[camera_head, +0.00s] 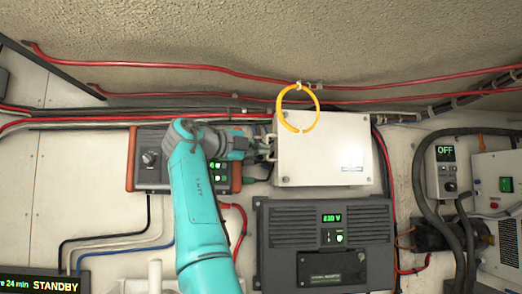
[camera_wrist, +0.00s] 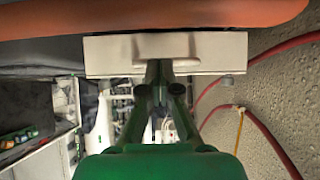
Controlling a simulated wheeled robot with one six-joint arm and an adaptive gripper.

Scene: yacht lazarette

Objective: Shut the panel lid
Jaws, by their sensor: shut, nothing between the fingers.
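The white panel box (camera_head: 322,160) is on the wall right of centre in the head view. Its pale lid faces outward and looks flat over the box; whether it is fully closed I cannot tell. My gripper (camera_head: 266,148) is at the box's left edge, its fingers shut and empty. In the wrist view my gripper (camera_wrist: 160,90) has its fingertips in front of a white panel part (camera_wrist: 110,55) with a raised block in its middle. Whether they touch it is unclear. The fingertips partly hide the panel part.
A yellow ring (camera_head: 282,108) hangs over the box's top edge. Red cables (camera_head: 200,68) run above. A dark unit with orange ends (camera_head: 150,158) is left of the box, partly behind my arm. A dark inverter (camera_head: 285,235) sits just below. A grey hose (camera_head: 424,170) is at right.

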